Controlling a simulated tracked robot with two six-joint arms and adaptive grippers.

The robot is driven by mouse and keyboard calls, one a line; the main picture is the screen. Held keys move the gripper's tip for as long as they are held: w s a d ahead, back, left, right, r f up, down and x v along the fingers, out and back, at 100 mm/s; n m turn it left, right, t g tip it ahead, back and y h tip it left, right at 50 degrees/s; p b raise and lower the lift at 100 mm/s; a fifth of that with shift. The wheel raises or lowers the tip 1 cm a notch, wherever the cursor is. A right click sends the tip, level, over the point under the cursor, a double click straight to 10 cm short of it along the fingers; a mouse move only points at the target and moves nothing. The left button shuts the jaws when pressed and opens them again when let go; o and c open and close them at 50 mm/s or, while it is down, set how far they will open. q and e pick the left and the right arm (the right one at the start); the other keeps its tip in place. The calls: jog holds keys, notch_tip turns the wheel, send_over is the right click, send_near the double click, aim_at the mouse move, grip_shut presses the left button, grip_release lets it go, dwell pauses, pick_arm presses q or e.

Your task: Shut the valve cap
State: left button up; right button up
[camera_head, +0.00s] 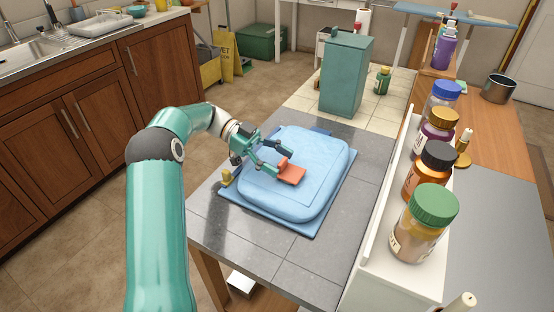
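A pale blue, rounded, cushion-like container (310,200) lies flat on the grey tiled tabletop. An orange-red piece, which looks like the valve cap (293,176), is on its upper face, with a flat part and a small raised part. My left gripper (284,163) is over the container, its two green fingers spread apart on either side of the raised part. I cannot tell whether the fingertips touch it. Whether the cap is seated or raised is too small to tell. My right gripper is out of view.
A white shelf on the right holds several jars, the nearest with a green lid (433,205). A teal box (345,75) stands behind.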

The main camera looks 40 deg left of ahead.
pick_arm(q)
notch_tip(320, 180, up, 10)
dwell(0.6)
dwell(0.4)
